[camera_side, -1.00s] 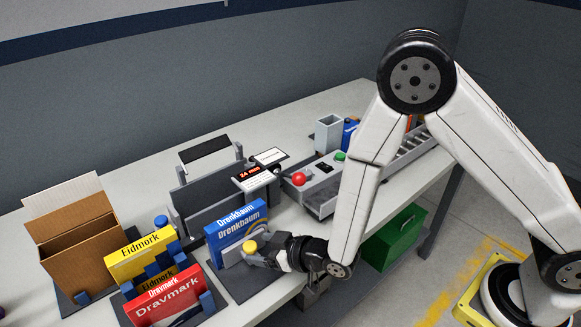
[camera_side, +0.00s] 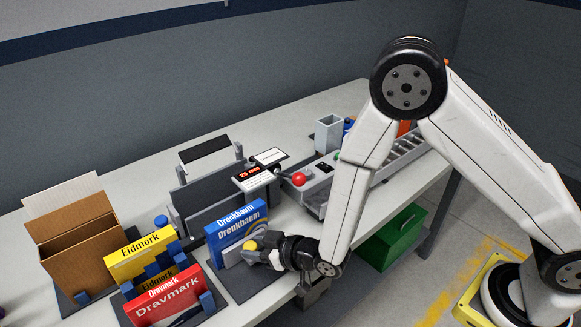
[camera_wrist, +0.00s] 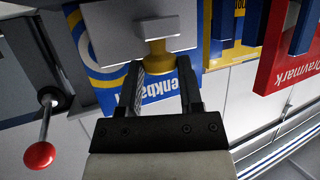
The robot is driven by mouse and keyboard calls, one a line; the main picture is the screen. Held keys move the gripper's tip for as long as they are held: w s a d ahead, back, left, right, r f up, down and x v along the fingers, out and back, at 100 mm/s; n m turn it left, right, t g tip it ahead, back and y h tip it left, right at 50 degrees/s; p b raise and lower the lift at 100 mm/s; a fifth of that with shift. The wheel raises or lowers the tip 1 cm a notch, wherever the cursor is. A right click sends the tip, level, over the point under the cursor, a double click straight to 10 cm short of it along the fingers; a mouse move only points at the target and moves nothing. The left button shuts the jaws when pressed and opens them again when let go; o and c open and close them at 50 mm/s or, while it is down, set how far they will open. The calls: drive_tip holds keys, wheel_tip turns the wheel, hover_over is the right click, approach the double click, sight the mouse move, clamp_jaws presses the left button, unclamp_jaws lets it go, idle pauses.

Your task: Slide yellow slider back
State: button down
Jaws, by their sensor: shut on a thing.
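The yellow slider (camera_side: 250,245) is a small round knob on a grey block, in front of the blue Drenkbaum box (camera_side: 236,231). In the wrist view the yellow slider (camera_wrist: 158,58) sits between the two dark fingers, with the grey block (camera_wrist: 115,35) behind it. My gripper (camera_side: 260,250) is shut on the slider from the right in the side view. My gripper (camera_wrist: 159,82) also shows in the wrist view, its fingers on both sides of the knob. In the side view the fingers partly hide the knob.
A yellow Eidmark box (camera_side: 140,255) and a red Dravmark box (camera_side: 165,298) stand to the left in blue holders. A small display (camera_side: 250,175) appears to read 25 mm. A cardboard box (camera_side: 75,240) stands far left.

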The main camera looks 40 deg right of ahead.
drive_tip(key=shift+s, duration=1.2)
drive_tip(key=shift+c, duration=1.3)
unclamp_jaws()
drive_tip(key=shift+s, duration=0.1)
drive_tip(key=v, duration=0.7)
drive_tip(key=shift+s, duration=0.25)
drive_tip(key=shift+d+r, duration=0.1)
drive_tip(key=shift+d, duration=0.1)
